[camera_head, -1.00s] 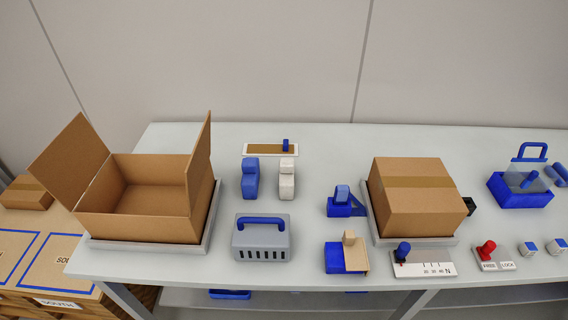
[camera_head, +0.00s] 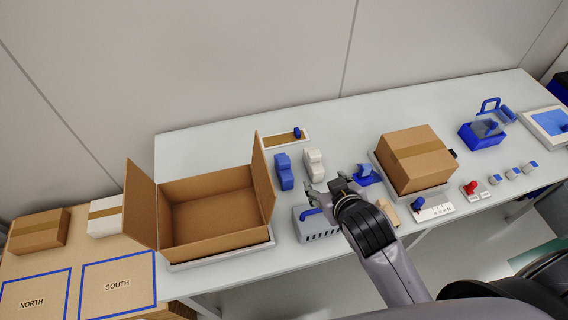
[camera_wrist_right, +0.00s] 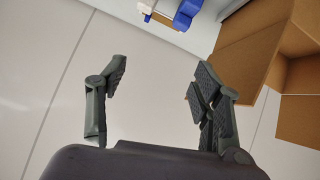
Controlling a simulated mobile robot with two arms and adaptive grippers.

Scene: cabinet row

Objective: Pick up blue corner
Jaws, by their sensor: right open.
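The blue corner (camera_head: 284,172) stands upright on the table, just right of the open cardboard box, beside a similar white corner (camera_head: 314,163). A blue piece that looks like it shows at the top of the right wrist view (camera_wrist_right: 187,12). My right gripper (camera_head: 325,188) is open and empty, above the table to the right of and nearer than the blue corner, apart from it. Its spread fingers (camera_wrist_right: 160,75) have nothing between them in the wrist view. My left gripper is not in view.
The open box (camera_head: 215,205) has raised flaps close to the blue corner. A shallow tray (camera_head: 284,139) lies behind it. A closed box (camera_head: 415,158) stands to the right.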

